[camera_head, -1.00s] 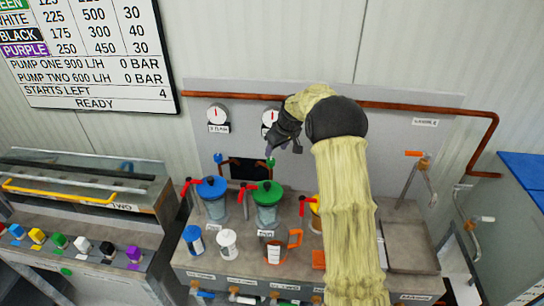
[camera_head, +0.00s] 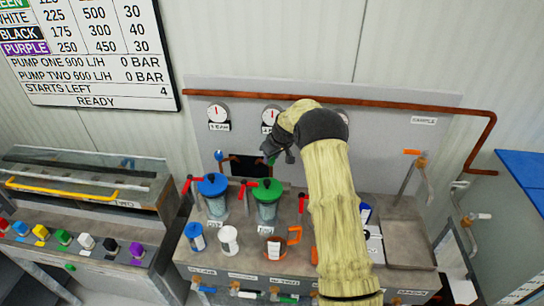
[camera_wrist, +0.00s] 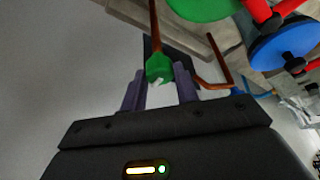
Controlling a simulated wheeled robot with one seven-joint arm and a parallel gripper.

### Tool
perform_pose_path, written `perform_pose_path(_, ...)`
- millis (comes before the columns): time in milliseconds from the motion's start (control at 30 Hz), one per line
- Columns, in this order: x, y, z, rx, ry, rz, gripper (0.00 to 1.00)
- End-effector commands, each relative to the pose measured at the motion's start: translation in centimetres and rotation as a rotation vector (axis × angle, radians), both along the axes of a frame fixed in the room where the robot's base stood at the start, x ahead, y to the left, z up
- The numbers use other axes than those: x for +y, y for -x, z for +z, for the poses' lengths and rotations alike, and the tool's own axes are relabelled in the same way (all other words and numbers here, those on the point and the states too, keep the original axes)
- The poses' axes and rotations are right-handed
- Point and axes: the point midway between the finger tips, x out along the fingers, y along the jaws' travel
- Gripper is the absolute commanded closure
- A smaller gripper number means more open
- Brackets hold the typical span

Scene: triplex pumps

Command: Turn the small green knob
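The small green knob (camera_wrist: 159,68) shows in the wrist view at the end of a thin brown-orange pipe, in front of a dark opening in the grey back panel. My gripper (camera_wrist: 160,86) is open, with one purple-grey finger on each side of the knob's lower end. The knob lies at the fingertips, close to the right finger; I cannot tell whether they touch. In the head view my gripper (camera_head: 276,152) is at the back panel, above the green-lidded container (camera_head: 267,203). It hides most of the knob there.
A blue-lidded container (camera_head: 213,197) and red levers stand below and left of my gripper. Gauges and a copper pipe (camera_head: 400,105) line the panel above. A bench with several coloured knobs (camera_head: 64,236) stands at the left. A sign (camera_head: 85,50) reads READY.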

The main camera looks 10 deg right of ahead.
Motion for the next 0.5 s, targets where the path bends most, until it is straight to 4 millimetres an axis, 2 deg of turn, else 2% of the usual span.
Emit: perform_pose_path(500, 0.00, -0.05, 0.05, -0.004, 0.003, -0.069, 0.92)
